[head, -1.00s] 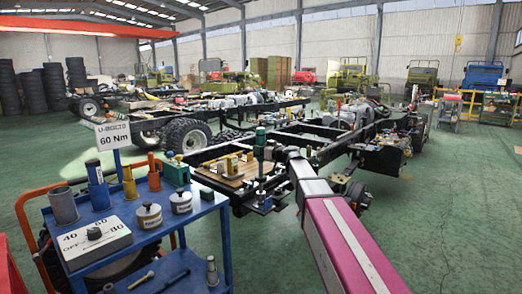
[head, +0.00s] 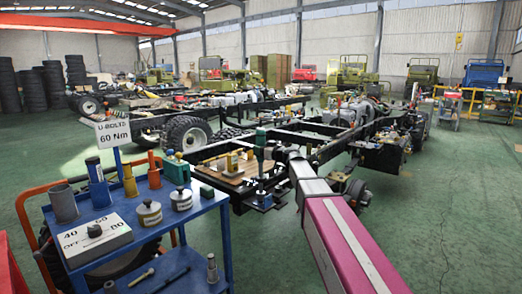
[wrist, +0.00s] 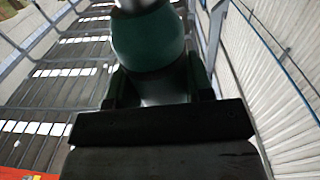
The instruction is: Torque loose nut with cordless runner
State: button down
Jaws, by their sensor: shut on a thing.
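The cordless runner, green and dark, stands out at the end of my arm as a green body (head: 261,136) above the near end of a black chassis frame (head: 310,133). In the wrist view its green, rounded body (wrist: 148,40) sits between the jaws. My gripper (wrist: 160,88) is shut on it; it also shows small and dark in the head view (head: 271,152). The runner's lower end is near the frame's dark fittings (head: 262,198). I cannot tell whether it touches a nut; the loose nut is too small to make out.
A blue cart (head: 205,222) at front left carries cylinders, tins and a grey dial box (head: 94,240). A sign (head: 113,132) reads "U-BOLTS 60 Nm". A wooden board (head: 232,174) with small parts lies on the frame. Green floor (head: 455,215) at right is open.

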jog(key=shift+f, duration=1.2)
dwell(2.5)
jog(key=shift+r, duration=0.15)
dwell(0.6)
jog(key=shift+r, duration=1.45)
